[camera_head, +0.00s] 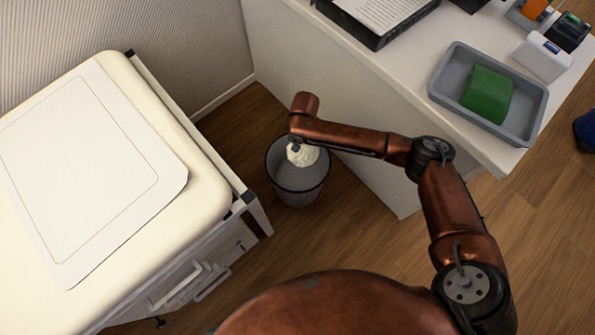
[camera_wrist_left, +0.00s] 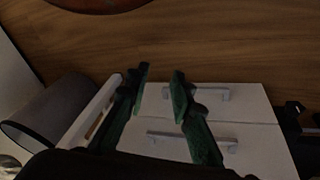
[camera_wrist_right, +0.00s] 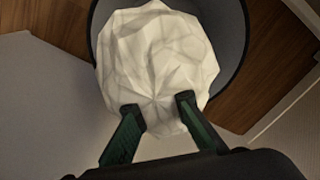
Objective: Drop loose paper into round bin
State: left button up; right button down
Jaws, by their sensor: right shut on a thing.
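A crumpled white ball of paper (camera_head: 302,154) shows over the mouth of the round grey bin (camera_head: 298,184), which stands on the floor. My right gripper (camera_wrist_right: 158,112) is shut on the paper (camera_wrist_right: 158,58); in the right wrist view the bin's rim (camera_wrist_right: 238,62) shows around and behind it. In the head view my right arm hides part of the gripper. My left gripper (camera_wrist_left: 160,82) is open and empty in the left wrist view, in front of white drawers. The bin (camera_wrist_left: 55,112) also shows at the left of that view. My left gripper is not visible in the head view.
A cream-topped cabinet (camera_head: 204,180) with drawers stands left of the bin. A white desk (camera_head: 400,72) at the right bears a grey tray (camera_head: 440,92) with a green cloth (camera_head: 488,94). Wooden floor lies open between them, around the bin.

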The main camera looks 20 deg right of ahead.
pick_arm(q)
jog(key=shift+w+d+f+t+b, duration=0.3)
jog(key=shift+w+d+f+t, duration=0.1)
jog(key=shift+w+d+f, duration=0.2)
pick_arm(e)
jog(key=shift+f, duration=0.5)
jog(key=c, duration=1.9)
grip_release()
pick_arm(q)
jog(key=shift+w, duration=0.1)
jog(key=shift+a+f, duration=0.1)
pick_arm(e)
notch_tip(320, 180, up, 12)
